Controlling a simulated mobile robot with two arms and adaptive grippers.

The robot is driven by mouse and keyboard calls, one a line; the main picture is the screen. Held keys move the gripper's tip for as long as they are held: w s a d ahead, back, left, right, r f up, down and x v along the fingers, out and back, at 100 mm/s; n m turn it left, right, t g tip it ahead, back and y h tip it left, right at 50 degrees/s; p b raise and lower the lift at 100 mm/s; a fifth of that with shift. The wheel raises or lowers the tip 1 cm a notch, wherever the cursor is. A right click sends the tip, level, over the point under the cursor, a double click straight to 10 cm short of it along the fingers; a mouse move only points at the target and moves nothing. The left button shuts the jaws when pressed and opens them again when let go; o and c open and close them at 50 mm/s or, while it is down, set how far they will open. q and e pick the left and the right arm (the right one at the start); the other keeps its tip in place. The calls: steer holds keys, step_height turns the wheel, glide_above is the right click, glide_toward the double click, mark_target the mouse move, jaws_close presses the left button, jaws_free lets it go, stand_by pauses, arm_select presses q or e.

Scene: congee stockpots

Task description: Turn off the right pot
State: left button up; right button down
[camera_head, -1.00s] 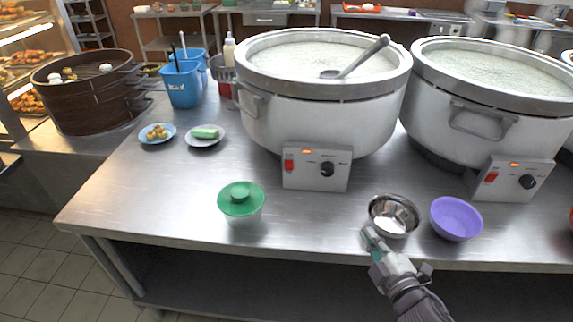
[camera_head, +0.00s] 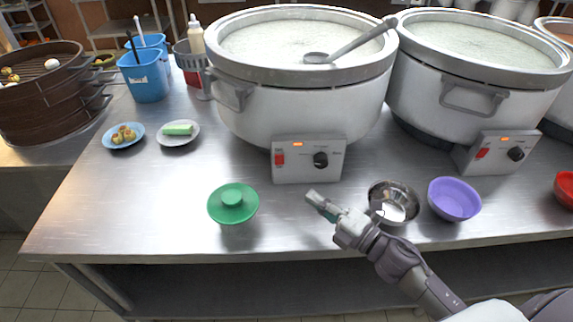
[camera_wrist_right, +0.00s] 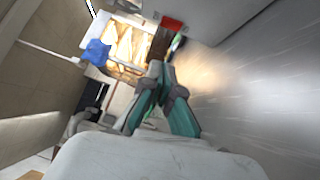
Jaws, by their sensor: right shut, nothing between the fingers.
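The right pot (camera_head: 455,105) is a large white stockpot full of pale congee. Its control box (camera_head: 497,153) has a red switch (camera_head: 482,154), a lit orange lamp and a black knob (camera_head: 516,154). The left pot (camera_head: 300,105) has a similar box with a red switch (camera_head: 280,160), a lit lamp and a black knob (camera_head: 320,160). My right gripper (camera_head: 318,200) is shut and empty, over the table in front of the left pot's box and left of the steel bowl. Its closed fingers also show in the right wrist view (camera_wrist_right: 167,80). My left gripper is not in view.
A steel bowl (camera_head: 393,204) and a purple bowl (camera_head: 453,199) stand near the front edge, close to my right arm. A ladle (camera_head: 350,48) lies across the left pot. A red bowl (camera_head: 565,189) is far right.

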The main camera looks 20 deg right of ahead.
mark_target(278, 158)
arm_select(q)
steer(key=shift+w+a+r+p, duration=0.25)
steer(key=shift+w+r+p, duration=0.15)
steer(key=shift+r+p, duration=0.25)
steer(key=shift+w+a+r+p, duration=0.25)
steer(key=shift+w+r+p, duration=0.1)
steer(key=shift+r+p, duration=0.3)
arm_select(e)
steer(key=shift+w+d+x, duration=0.2)
steer(key=shift+d+x, duration=0.2)
steer(key=shift+x, duration=1.5)
steer(key=shift+w+d+x, duration=0.25)
steer(key=shift+d+x, duration=0.15)
steer(key=shift+x, duration=1.5)
steer(key=shift+w+d+x, duration=0.2)
steer(key=shift+d+x, duration=0.2)
steer(key=shift+x, duration=1.55)
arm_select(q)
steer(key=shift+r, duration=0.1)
arm_select(e)
steer(key=shift+r, duration=0.15)
